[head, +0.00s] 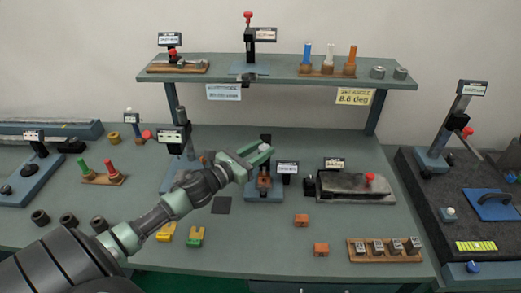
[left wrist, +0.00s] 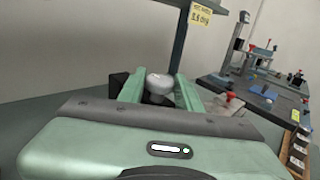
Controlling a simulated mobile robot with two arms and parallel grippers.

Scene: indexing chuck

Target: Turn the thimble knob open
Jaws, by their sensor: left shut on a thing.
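The thimble knob (left wrist: 159,82) is a pale grey, rounded knob, seen between my two green fingers in the left wrist view. In the head view only a small pale part of the knob (head: 265,147) shows between the fingertips. My left gripper (head: 259,154) is shut on it, with one finger on each side (left wrist: 158,92). Below the gripper in the head view stands a small fixture (head: 264,188) with a blue base, a dark upright and an orange-brown block. The arm and fingers hide part of it. My right gripper is in neither view.
A shelf (head: 290,83) with small gauges and coloured-handled tools stands behind. Right of the fixture are a grey plate with a red knob (head: 369,177) and a wooden rack (head: 384,257). Two orange blocks (head: 301,220) lie in front. Bare bench (head: 255,235) lies between.

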